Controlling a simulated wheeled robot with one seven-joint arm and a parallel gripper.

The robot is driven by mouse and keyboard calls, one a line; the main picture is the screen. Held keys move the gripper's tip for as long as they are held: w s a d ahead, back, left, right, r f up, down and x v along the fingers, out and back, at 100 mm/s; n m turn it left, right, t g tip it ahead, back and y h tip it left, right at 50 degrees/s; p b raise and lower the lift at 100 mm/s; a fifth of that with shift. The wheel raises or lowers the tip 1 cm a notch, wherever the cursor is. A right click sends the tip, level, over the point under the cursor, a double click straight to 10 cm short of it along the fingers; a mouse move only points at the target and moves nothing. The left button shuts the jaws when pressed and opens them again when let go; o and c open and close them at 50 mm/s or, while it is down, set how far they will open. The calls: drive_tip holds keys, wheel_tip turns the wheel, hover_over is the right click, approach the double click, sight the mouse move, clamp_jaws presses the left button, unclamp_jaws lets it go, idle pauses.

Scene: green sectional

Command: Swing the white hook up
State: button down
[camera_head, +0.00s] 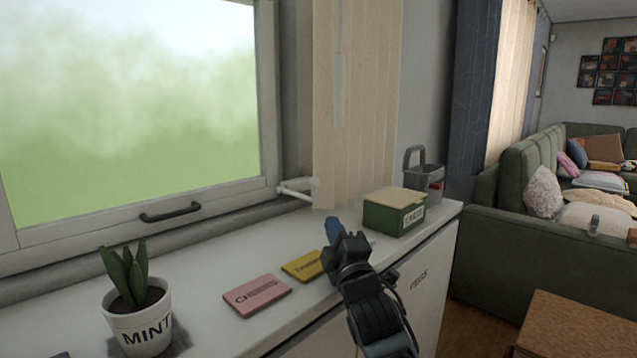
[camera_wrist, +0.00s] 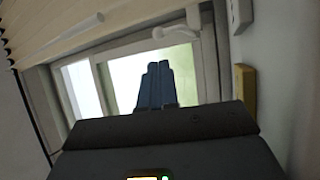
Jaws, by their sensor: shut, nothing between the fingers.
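The white hook (camera_head: 297,187) sticks out at the lower right corner of the window frame, just left of the blind's bottom edge. A white hook-like piece (camera_wrist: 175,32) also shows in the wrist view, along the window edge beyond my fingertips. My gripper (camera_head: 333,230) is over the sill counter, in front of the hook and lower in the picture. Its blue fingers (camera_wrist: 155,75) are closed together with nothing between them. In both views they appear apart from the hook.
On the white counter (camera_head: 215,335) are a potted mint plant (camera_head: 142,310), a pink card (camera_head: 257,296), a yellow card (camera_head: 303,266), a green box (camera_head: 394,213) and a grey caddy (camera_head: 424,178). A green sofa (camera_head: 520,240) stands at the right.

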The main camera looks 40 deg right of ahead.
sight(315, 186)
drive_tip(key=p+x, duration=0.2)
drive_tip(key=x, duration=1)
drive_tip(key=shift+w, duration=0.1)
drive_tip(key=shift+r, duration=0.15)
